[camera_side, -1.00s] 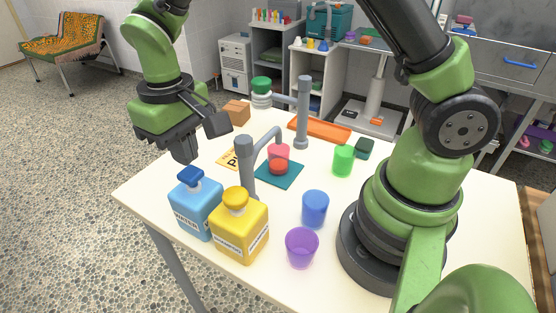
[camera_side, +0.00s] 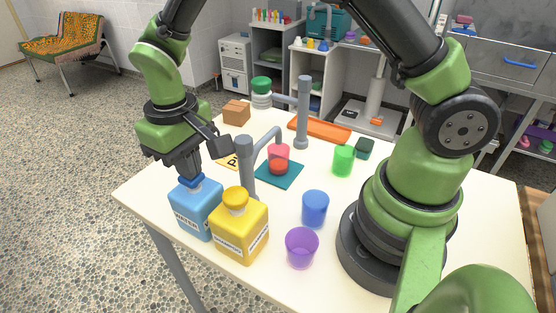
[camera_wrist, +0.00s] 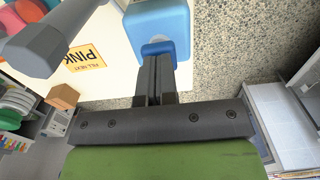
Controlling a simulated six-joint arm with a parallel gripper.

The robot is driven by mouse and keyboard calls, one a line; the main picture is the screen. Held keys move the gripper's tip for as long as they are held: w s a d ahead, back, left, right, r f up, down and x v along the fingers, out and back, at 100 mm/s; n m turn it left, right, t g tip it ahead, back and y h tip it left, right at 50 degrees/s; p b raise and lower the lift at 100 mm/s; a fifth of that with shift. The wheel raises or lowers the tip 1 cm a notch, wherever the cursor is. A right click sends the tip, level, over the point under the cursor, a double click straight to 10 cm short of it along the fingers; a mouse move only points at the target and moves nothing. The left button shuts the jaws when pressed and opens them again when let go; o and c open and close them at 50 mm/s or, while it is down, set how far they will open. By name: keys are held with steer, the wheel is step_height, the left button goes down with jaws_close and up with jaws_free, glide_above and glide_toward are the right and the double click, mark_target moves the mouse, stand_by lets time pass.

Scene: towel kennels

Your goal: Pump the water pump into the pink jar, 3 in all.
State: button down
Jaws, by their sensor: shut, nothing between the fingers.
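The blue water pump bottle (camera_side: 196,213) stands upright at the table's front left, beside the yellow pump bottle (camera_side: 240,229). My gripper (camera_side: 190,177) is shut and empty, its fingertips at the blue pump head and seeming to touch it. In the wrist view the shut fingers (camera_wrist: 157,57) reach the blue pump head (camera_wrist: 157,46). The pink jar (camera_side: 279,153) stands on a teal mat (camera_side: 291,176), with a red round thing (camera_side: 279,167) at its front or inside; I cannot tell which.
A grey post with a bent arm (camera_side: 246,165) rises between the bottles and the mat. A blue cup (camera_side: 315,208), a purple cup (camera_side: 301,246) and a green cup (camera_side: 344,160) stand to the right. A yellow "PINK" card (camera_wrist: 87,58) lies behind the bottles.

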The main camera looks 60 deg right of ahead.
steer(key=shift+f, duration=0.35)
steer(key=shift+r, duration=1.8)
steer(key=shift+f, duration=0.15)
steer(key=shift+f, duration=1.65)
steer(key=shift+r, duration=1.8)
